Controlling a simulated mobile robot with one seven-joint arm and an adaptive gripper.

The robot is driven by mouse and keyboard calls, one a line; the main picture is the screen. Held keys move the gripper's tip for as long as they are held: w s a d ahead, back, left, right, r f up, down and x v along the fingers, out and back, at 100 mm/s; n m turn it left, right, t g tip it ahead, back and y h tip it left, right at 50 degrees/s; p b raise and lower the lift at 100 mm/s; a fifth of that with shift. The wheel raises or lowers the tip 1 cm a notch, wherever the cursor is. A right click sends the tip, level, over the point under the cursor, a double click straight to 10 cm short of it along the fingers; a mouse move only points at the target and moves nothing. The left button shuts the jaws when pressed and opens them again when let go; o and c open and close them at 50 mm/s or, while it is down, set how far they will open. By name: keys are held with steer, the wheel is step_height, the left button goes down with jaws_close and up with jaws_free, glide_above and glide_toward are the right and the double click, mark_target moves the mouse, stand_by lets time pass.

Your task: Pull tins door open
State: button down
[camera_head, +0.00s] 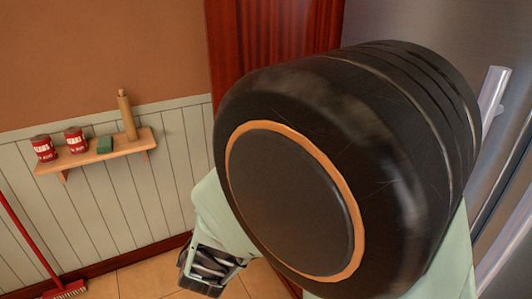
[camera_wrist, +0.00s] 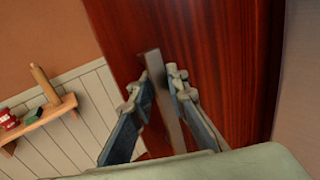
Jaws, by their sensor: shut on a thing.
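The door is a dark red wooden panel (camera_wrist: 215,50) that fills the middle of the wrist view. It also shows in the head view (camera_head: 265,35), behind my arm. A long grey bar handle (camera_wrist: 154,62) runs down the panel. My gripper (camera_wrist: 160,88) is shut on this handle, with one finger on each side of it. In the head view my large dark arm link hides the handle and the fingers. I cannot tell from these frames whether the door stands ajar.
A wooden wall shelf (camera_head: 102,149) at left holds two red tins (camera_head: 43,148), a green block (camera_head: 105,144) and a wooden rolling pin (camera_head: 127,115). A red broom (camera_head: 30,243) leans below. A steel fridge (camera_head: 400,20) with a bar handle (camera_head: 493,92) stands at right.

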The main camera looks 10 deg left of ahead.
steer(key=shift+s+d, duration=0.1)
steer(key=shift+d, duration=0.15)
stand_by(0.3)
steer(key=c, duration=1.9)
jaws_free()
steer(key=shift+c, duration=0.2)
steer(key=s, duration=1.2)
steer(key=shift+d, duration=0.3)
